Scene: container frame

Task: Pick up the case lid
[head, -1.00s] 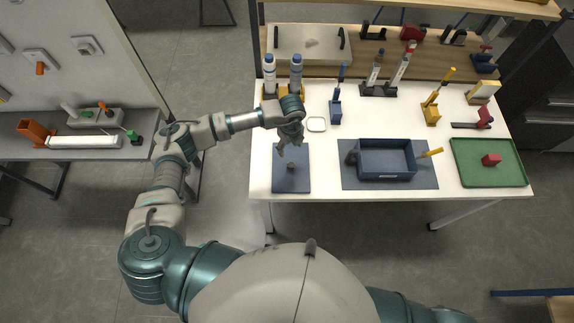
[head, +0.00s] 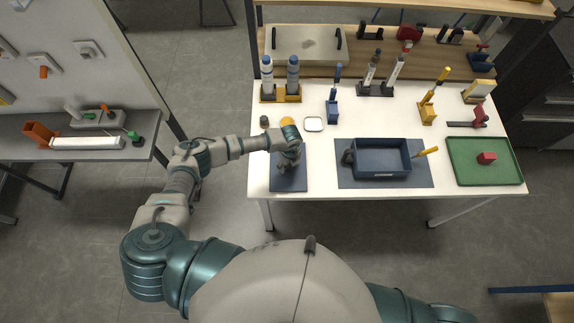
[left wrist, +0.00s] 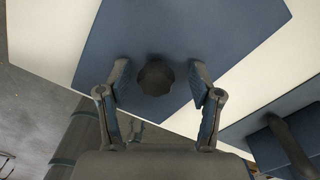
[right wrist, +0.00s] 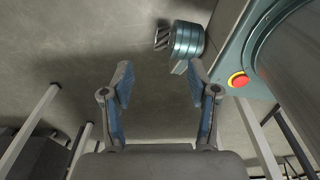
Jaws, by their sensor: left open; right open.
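The case lid (head: 288,182) is a flat dark-blue panel lying at the front left of the white table. In the left wrist view the lid (left wrist: 195,30) has a round dark knob (left wrist: 155,77) on it. My left gripper (left wrist: 157,82) is open, with its fingertips on either side of the knob and nothing clamped. In the head view my left gripper (head: 288,168) is over the lid and hides the knob. The blue open case (head: 382,158) sits to the right on a dark mat. My right gripper (right wrist: 158,80) is open and empty, below the table area.
A dark mat (head: 345,180) lies under the case. A green tray (head: 460,175) with a red block (head: 487,158) is at the right. Bottles (head: 292,75) and tools stand along the back.

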